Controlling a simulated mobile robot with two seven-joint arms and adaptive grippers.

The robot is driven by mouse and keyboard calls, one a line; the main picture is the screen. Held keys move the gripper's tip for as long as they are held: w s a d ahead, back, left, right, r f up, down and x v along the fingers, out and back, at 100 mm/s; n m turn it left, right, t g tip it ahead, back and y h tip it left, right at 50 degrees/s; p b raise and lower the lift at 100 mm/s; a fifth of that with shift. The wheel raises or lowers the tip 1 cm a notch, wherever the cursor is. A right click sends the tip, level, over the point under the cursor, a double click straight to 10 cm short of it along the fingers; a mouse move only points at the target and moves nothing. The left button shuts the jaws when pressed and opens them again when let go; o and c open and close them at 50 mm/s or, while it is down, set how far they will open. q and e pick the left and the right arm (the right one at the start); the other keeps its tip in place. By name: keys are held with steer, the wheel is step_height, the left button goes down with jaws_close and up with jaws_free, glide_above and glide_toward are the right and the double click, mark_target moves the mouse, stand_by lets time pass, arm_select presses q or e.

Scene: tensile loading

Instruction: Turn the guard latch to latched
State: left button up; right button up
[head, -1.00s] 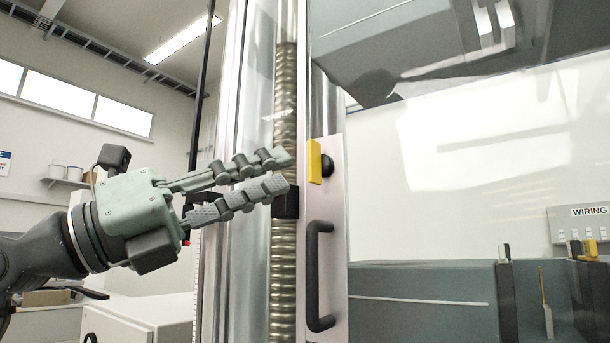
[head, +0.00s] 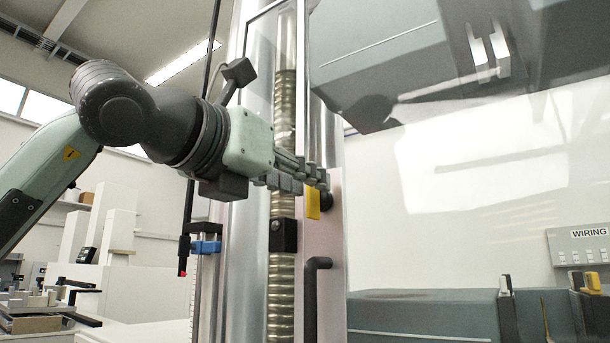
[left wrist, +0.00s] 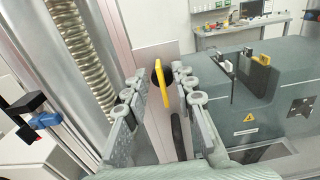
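The guard latch is a yellow bar (head: 313,204) on a dark round pivot, on the pale strip of the guard door. It stands upright, pointing roughly along the strip. My left gripper (head: 319,177) is at the latch, its fingertips overlapping the bar's upper end in the head view. In the left wrist view the yellow bar (left wrist: 163,84) stands between the two spread fingers (left wrist: 159,71), with a visible gap on each side. The gripper is open and holds nothing. Contact with the bar cannot be made out. My right gripper is out of view.
A black door handle (head: 312,300) is below the latch on the same strip. A black block (head: 283,235) and a ribbed metal column (head: 282,310) are to its left. The transparent guard panel is to the right. A grey machine body (head: 430,315) is lower right.

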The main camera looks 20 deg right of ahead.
arm_select(q)
steer(key=shift+w+d, duration=0.3)
steer(key=shift+d, duration=0.05)
steer(key=shift+c, duration=0.6)
jaws_close()
steer(key=shift+f, duration=0.1)
